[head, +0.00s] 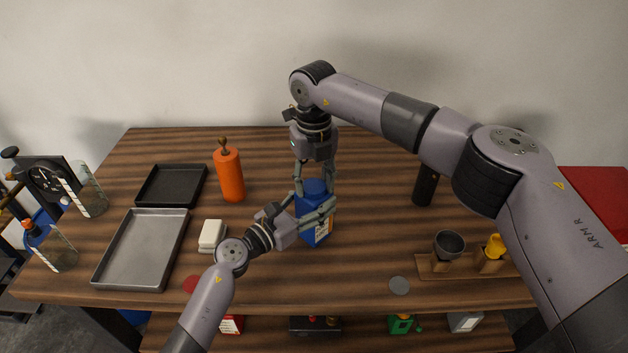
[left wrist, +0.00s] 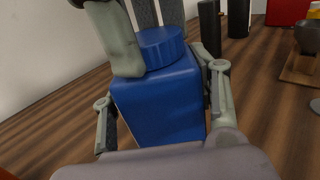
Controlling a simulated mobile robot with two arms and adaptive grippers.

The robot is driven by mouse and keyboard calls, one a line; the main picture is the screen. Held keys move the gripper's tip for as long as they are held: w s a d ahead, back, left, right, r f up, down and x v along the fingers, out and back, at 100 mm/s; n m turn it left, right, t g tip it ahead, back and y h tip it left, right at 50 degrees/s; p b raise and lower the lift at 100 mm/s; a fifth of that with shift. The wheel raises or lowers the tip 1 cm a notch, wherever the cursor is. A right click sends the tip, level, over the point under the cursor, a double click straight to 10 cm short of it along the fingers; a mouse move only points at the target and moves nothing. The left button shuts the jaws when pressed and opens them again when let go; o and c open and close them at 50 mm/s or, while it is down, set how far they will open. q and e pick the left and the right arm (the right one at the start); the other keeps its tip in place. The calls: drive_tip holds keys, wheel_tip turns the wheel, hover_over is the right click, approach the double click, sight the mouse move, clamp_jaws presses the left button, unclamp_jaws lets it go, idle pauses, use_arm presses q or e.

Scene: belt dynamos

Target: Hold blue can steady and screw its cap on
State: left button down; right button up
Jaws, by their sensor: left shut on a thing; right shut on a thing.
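The blue can (head: 318,235) stands upright near the middle of the wooden table; it fills the left wrist view (left wrist: 160,105). Its round blue cap (head: 314,187) sits at the can's top, also in the left wrist view (left wrist: 163,47). Whether the cap is threaded on cannot be told. My left gripper (head: 316,213) is shut on the can's body from the front left, a finger on either side. My right gripper (head: 315,188) comes down from above and is shut on the cap; one of its fingers (left wrist: 117,38) covers part of the cap in the left wrist view.
An orange bottle (head: 229,175) stands left of the can, with a white block (head: 211,235) nearer the front. A grey tray (head: 105,270) and black tray (head: 145,200) lie further left. A dark cylinder (head: 425,187) and wooden rack (head: 459,272) are at right. A grey disc (head: 399,285) lies in front.

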drive_tip(key=m, duration=0.7)
drive_tip(key=o, duration=1.3)
drive_tip(key=shift+c, duration=0.2)
drive_tip(key=shift+r, duration=2.25)
drive_tip(key=shift+c, duration=0.2)
